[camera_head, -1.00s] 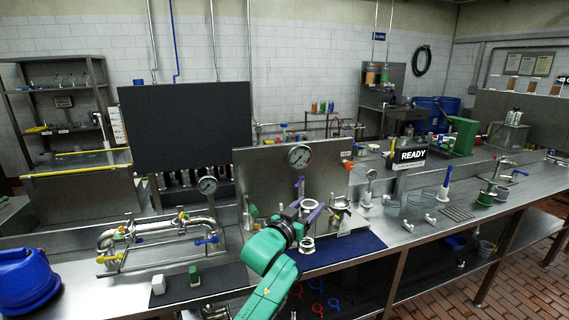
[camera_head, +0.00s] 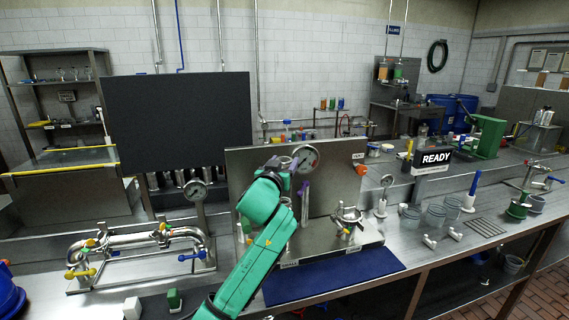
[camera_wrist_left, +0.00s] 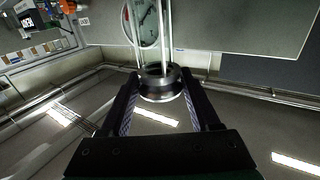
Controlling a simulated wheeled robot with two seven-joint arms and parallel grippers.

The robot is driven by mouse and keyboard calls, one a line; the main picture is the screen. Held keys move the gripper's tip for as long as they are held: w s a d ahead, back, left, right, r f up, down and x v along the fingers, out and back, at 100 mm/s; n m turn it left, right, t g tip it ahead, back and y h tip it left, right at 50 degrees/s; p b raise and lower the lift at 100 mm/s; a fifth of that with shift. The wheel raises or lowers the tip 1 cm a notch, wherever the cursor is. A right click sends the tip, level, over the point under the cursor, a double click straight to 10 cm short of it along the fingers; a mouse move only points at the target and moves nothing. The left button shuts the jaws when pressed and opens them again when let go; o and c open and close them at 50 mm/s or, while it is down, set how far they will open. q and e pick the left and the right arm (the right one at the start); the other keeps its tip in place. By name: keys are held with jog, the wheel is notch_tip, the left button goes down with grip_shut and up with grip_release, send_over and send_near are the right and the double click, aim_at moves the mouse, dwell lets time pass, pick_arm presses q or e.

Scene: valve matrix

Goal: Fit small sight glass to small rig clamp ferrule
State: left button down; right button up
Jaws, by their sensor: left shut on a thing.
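My left gripper (camera_head: 284,165) is raised in front of the steel back panel, close to the round gauge in the head view. In the left wrist view, my left gripper (camera_wrist_left: 162,88) is shut on the small sight glass (camera_wrist_left: 160,80), gripping its steel end collar. Clear glass or rods run from the collar toward the top of that view. In the head view the arm and hand hide the sight glass. I cannot make out the small rig's clamp ferrule; the arm covers that part of the rig. My right gripper is not in view.
The round gauge (camera_head: 306,158) is on the steel back panel (camera_head: 335,170). A clamp fitting (camera_head: 347,215) stands right of the arm. A blue mat (camera_head: 340,275) lies bare in front. A pipe assembly (camera_head: 140,245) stands left; clear beakers (camera_head: 434,216) stand right.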

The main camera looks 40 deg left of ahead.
pick_arm(q)
jog(key=shift+w+a, duration=0.1)
jog(key=shift+w, duration=0.05)
notch_tip(320, 180, down, 5)
jog(key=b, duration=0.3)
jog(key=shift+w+a+r, duration=0.1)
jog(key=shift+w+r, duration=0.05)
jog(key=shift+r, duration=0.05)
jog(key=shift+f+b, duration=0.8)
jog(key=shift+f, duration=0.1)
jog(key=shift+f+b, duration=0.3)
jog(key=shift+f, duration=0.15)
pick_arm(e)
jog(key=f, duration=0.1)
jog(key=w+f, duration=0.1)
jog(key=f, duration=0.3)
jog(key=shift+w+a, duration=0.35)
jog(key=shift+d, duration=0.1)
